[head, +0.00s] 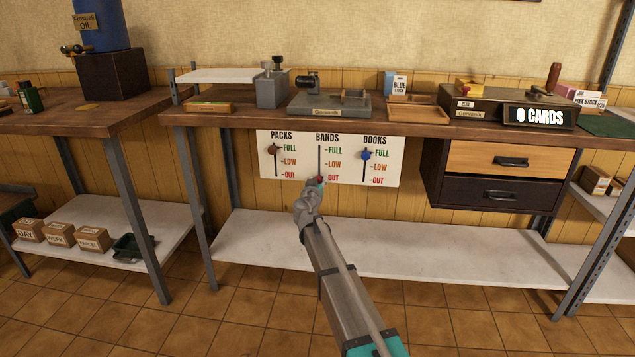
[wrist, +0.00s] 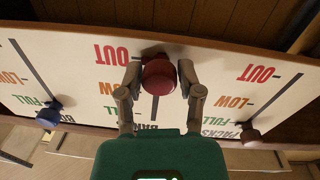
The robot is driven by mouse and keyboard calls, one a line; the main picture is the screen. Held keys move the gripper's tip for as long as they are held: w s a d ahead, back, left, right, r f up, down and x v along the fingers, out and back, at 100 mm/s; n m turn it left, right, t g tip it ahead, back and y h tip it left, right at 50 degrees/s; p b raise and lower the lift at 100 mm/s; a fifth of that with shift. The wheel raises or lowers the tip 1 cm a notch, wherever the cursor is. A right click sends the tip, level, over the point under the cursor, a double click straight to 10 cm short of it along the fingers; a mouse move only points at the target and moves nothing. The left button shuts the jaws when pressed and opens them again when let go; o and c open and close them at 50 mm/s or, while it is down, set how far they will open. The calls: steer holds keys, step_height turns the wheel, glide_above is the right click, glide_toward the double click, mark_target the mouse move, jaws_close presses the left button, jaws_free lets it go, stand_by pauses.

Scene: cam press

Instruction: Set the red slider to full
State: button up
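The panel (head: 390,172) has three slots headed PACKS, BANDS and BOOKS, each marked FULL, LOW and OUT. The red slider (wrist: 159,74) is a round knob at the OUT end of the middle BANDS slot. My gripper (wrist: 160,72) has one finger on each side of the red knob, and both fingertips appear to touch it. In the head view my gripper (head: 317,184) reaches up to the panel's lower edge and largely hides the knob. The wrist view shows the panel upside down, with FULL nearer my gripper's palm.
The brown slider (head: 272,150) and the blue slider (head: 366,155) flank the red one, both near FULL. The workbench edge (head: 230,121) runs just above the panel. Drawers (head: 500,175) hang to the right. A white shelf (head: 450,262) lies below.

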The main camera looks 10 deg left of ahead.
mark_target(319, 149)
jaws_close()
step_height(319, 149, up, 10)
steer(key=p, duration=1)
steer(key=shift+r, duration=0.15)
steer(key=shift+w, duration=0.1)
steer(key=o, duration=0.6)
jaws_free()
steer(key=shift+s, duration=0.2)
